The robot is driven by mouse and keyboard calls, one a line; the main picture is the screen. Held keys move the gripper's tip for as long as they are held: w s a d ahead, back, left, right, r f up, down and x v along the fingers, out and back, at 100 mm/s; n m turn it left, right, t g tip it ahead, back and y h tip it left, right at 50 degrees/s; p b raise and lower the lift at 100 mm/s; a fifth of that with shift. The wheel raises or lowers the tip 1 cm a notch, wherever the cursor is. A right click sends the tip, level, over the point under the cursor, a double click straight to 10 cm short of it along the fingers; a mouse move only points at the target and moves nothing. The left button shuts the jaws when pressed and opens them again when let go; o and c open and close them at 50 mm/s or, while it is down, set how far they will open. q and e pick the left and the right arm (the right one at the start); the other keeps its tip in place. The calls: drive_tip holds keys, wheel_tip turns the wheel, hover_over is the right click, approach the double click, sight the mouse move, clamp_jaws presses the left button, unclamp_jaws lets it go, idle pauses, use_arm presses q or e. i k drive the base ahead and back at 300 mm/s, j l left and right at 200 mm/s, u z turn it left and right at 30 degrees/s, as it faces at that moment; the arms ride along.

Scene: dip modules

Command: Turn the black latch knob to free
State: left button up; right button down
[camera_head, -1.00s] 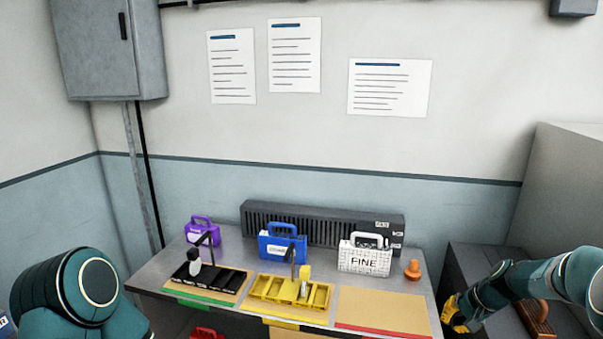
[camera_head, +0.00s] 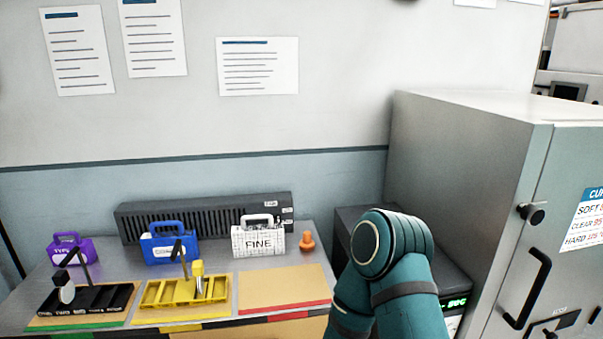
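The black latch knob (camera_head: 532,213) sits on the front door of a tall grey cabinet (camera_head: 470,180) at the right, above a black bar handle (camera_head: 527,288). My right arm shows in the lower middle, in front of the dark box beside the cabinet. Its elbow is bent and the lower part leaves the bottom of the picture, so the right gripper is out of view. My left arm and gripper are not in view. Nothing of mine touches the knob.
A workbench (camera_head: 318,245) at the left holds purple (camera_head: 70,250), blue (camera_head: 168,247) and white "FINE" (camera_head: 258,242) cases, an orange knobbed piece (camera_head: 307,243), and black (camera_head: 90,298) and yellow (camera_head: 185,292) racks. A label sheet (camera_head: 587,215) is on the cabinet door.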

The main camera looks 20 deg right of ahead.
sight(533, 214)
drive_tip(key=z, duration=2.05)
